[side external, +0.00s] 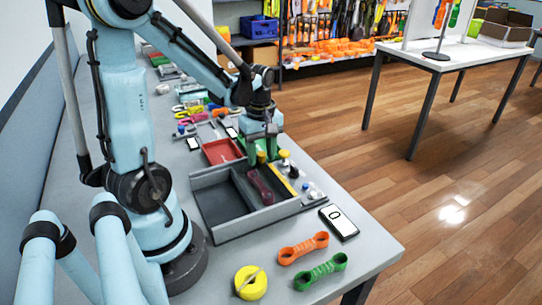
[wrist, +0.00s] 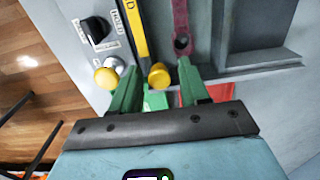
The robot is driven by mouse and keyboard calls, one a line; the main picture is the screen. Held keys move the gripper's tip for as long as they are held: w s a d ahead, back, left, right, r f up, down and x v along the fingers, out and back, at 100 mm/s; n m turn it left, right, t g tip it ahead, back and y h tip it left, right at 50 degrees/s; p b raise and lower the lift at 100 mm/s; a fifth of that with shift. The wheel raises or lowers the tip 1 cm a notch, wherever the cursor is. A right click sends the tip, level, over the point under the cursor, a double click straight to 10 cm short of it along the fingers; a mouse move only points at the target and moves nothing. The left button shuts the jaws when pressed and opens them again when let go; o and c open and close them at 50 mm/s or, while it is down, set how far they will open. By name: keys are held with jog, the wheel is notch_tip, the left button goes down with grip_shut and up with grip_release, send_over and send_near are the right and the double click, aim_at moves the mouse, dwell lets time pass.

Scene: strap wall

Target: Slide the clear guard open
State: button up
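A grey control panel (side external: 309,196) lies beside a grey tray on the bench. In the wrist view the panel carries a black rotary switch (wrist: 96,29), a yellow-topped button (wrist: 106,77) and a yellow strip (wrist: 137,30) with black lettering. A yellow knob (wrist: 158,76) stands at the strip's near end. I cannot make out the clear guard's surface or edges. My gripper (wrist: 157,70) has its green fingers spread, one on each side of the yellow knob. I see no clear contact. In the side view my gripper (side external: 262,152) is low over the panel's far end.
The grey tray (side external: 222,232) holds a dark red strap (side external: 261,187). A red tray (side external: 220,151) lies beyond it. A phone (side external: 338,222), orange strap (side external: 303,248), green strap (side external: 320,271) and yellow roll (side external: 250,283) lie near the front. Bench around them is bare.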

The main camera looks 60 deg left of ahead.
jog(key=shift+s+r, duration=0.1)
jog(key=shift+r, duration=2.65)
jog(key=shift+c, duration=1.1)
jog(key=shift+r, duration=0.35)
jog(key=shift+c, duration=1.1)
jog(key=shift+r, duration=2.65)
jog(key=shift+c, duration=1)
